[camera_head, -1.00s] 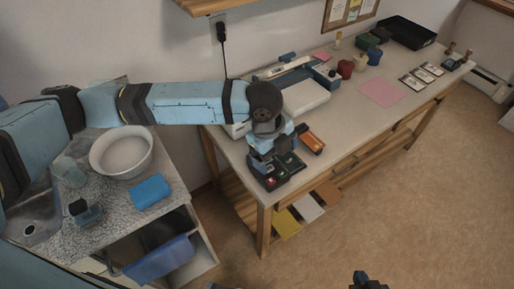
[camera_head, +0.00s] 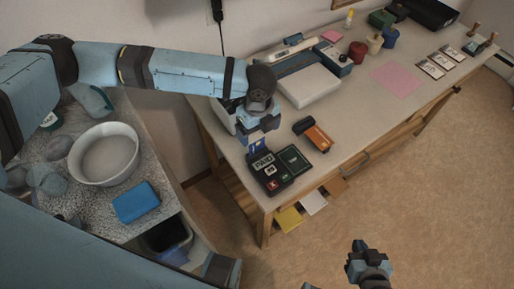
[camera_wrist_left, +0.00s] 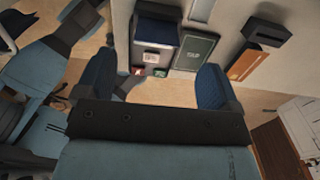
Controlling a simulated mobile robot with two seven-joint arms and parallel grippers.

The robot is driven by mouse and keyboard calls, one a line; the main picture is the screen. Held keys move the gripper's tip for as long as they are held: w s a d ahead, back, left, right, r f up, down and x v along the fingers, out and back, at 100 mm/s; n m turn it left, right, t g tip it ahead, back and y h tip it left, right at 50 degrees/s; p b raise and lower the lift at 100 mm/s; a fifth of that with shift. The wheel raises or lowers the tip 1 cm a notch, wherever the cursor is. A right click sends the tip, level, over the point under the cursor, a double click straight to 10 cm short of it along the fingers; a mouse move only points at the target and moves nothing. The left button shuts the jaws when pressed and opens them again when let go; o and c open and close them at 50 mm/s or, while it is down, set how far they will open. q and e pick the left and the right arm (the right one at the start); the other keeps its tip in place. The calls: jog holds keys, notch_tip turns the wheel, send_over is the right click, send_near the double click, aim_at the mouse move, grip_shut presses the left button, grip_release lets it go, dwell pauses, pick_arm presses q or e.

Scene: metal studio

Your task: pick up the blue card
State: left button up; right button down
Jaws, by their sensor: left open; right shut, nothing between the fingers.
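My left gripper (camera_head: 261,144) is open and points down just behind the black card terminal (camera_head: 271,183) at the table's near left corner. In the left wrist view the terminal (camera_wrist_left: 157,45) shows beyond the gap between the dark blue fingers (camera_wrist_left: 157,77). My right gripper (camera_head: 358,247) is shut and empty, over the floor, well away from the table.
A dark green pad (camera_head: 294,159) and an orange-and-black stapler-like item (camera_head: 317,136) lie right of the terminal. A white machine (camera_head: 308,86) stands behind. Several cards (camera_head: 430,69) lie far right. A white bowl (camera_head: 105,153) and blue sponge (camera_head: 136,202) are on the left counter.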

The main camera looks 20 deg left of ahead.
aim_at(257, 142)
pick_arm(q)
jog(key=shift+s+a+f, duration=0.1)
jog(key=shift+a+f, duration=0.05)
jog(key=shift+f, duration=2.6)
jog(key=c, duration=1.1)
jog(key=shift+o, duration=0.2)
jog(key=shift+r, duration=0.1)
notch_tip(257, 142, up, 20)
jog(key=shift+p, duration=0.4)
